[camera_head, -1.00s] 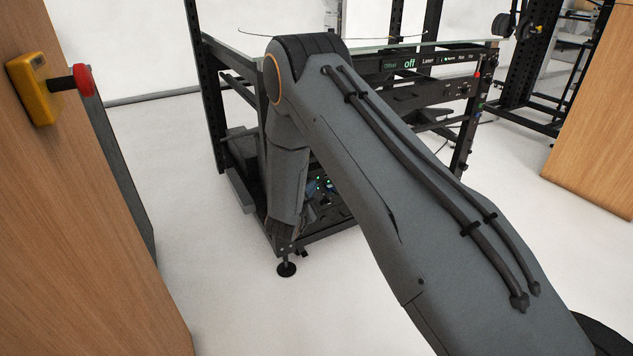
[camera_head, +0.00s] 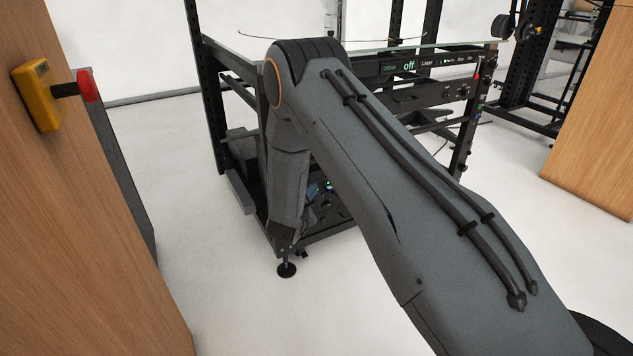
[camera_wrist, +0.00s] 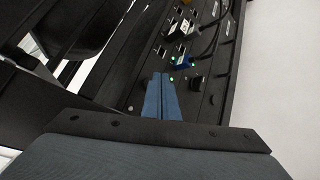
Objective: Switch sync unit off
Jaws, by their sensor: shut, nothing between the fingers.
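A dark panel with sockets, cables and small lamps, which looks like the sync unit (camera_wrist: 218,72), runs across the wrist view. Green lamps glow on it, one (camera_wrist: 171,80) right beside my fingertips. A blue plug (camera_wrist: 183,63) and a black knob-like part (camera_wrist: 196,83) are close by on the right. My gripper (camera_wrist: 160,76) is shut and empty, its two blue fingers together with the tips over or against the panel; contact cannot be told.
The turntable frame (camera_head: 213,110) has dark posts, and its upper panel display (camera_head: 409,65) reads "off". Another wooden panel (camera_head: 600,120) stands at right.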

